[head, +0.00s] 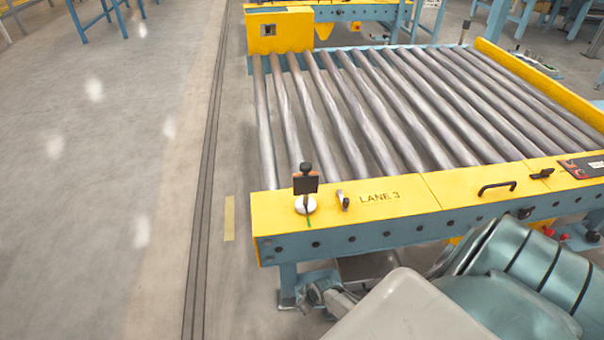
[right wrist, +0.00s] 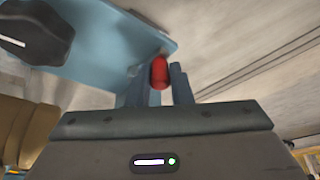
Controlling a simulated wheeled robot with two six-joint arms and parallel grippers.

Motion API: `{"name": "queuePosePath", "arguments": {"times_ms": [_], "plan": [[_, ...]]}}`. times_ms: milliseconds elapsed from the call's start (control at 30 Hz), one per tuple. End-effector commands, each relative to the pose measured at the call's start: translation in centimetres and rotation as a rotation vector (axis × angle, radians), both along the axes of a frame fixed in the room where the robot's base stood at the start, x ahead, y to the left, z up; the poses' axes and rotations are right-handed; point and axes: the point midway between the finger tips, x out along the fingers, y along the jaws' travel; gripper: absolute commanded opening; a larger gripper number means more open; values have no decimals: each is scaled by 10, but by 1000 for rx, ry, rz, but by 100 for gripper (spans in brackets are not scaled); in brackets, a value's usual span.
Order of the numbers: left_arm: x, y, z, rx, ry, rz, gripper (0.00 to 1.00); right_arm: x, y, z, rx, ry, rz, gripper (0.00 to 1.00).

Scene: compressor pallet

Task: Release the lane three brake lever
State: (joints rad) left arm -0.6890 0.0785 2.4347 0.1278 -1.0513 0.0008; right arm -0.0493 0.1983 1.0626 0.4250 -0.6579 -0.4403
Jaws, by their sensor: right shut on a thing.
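In the right wrist view my right gripper (right wrist: 160,85) is shut on a red rounded handle (right wrist: 160,72), which sits between its two blue-grey fingers. A light blue plate (right wrist: 110,60) lies just beyond it. How the handle joins the frame is hidden. The lane three conveyor shows in the head view, with a yellow front rail (head: 400,205) marked LANE 3. My right gripper's fingertips and the held handle cannot be made out in the head view. My left gripper is not in view.
On the rail stand a small black-topped device (head: 306,185) and a short metal lever (head: 343,201). A black bar handle (head: 497,187) and a dark panel (head: 585,166) are farther right. A large black knob (right wrist: 35,30) is near my right gripper. Open floor (head: 120,200) lies left.

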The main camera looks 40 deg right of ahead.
Motion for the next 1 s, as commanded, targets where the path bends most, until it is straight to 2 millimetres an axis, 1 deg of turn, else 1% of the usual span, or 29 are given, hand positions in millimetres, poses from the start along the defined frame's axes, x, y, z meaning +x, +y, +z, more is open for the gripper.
{"name": "queuePosePath", "arguments": {"times_ms": [233,633,667,700,1000], "plan": [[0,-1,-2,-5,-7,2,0,0,-3,0,-2,-1,49,0],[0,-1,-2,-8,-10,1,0,-1,-3,0,-3,-2,54,0],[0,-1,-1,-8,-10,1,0,-1,-3,0,-3,-2,54,21],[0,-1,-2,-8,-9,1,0,-1,-3,1,-3,-2,54,28],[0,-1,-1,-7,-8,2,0,-1,-3,2,-2,0,53,28]]}}
